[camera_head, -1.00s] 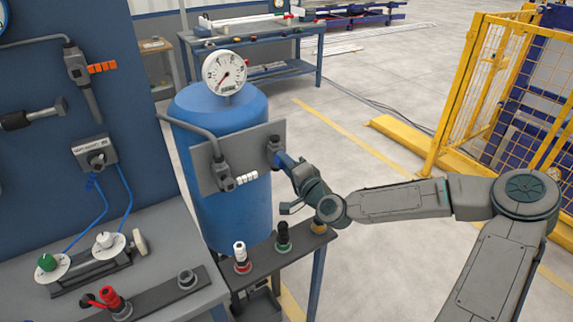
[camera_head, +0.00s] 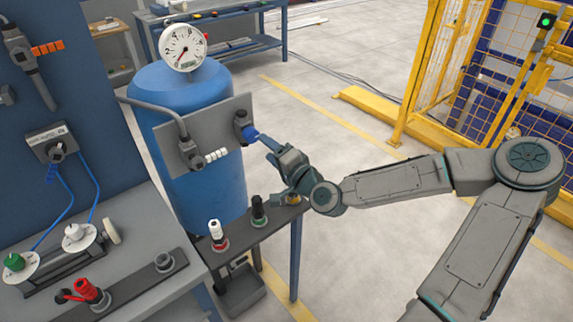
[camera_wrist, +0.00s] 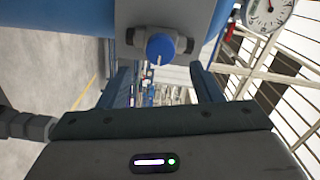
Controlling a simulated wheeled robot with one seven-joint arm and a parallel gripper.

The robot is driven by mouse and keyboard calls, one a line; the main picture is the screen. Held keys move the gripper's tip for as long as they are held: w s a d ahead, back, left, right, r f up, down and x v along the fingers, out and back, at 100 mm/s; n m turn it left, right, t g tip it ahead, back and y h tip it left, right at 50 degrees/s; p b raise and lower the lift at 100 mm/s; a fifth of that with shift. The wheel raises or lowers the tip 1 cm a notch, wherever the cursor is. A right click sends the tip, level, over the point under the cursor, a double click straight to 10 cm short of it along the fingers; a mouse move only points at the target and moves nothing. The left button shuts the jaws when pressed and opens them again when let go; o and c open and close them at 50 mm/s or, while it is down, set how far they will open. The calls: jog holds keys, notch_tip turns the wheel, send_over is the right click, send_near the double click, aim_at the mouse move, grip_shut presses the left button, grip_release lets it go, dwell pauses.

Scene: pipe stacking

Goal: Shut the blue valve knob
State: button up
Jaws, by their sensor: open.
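The blue valve knob (camera_wrist: 160,47) faces me in the wrist view, round, with a pale line running up and down its face. It sits on the grey plate (camera_wrist: 150,14) in front of the blue tank. In the head view the blue knob (camera_head: 251,134) shows at the dark valve on the plate's right side. My gripper (camera_wrist: 163,70) is open and empty, one finger to each side of the knob's line. The knob appears ahead of the fingertips, with no contact visible. In the head view my gripper (camera_head: 274,160) is right of and below the knob; its fingers are hard to make out.
A pressure gauge (camera_head: 184,47) tops the blue tank (camera_head: 205,185). A white-handled valve (camera_head: 215,155) is left on the plate. White, green and yellow fittings stand on the bench (camera_head: 245,238) below.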

jog(key=b+v, duration=0.6)
jog(key=b, duration=0.3)
jog(key=shift+s+d, duration=0.25)
jog(key=shift+s, duration=0.1)
dwell(0.3)
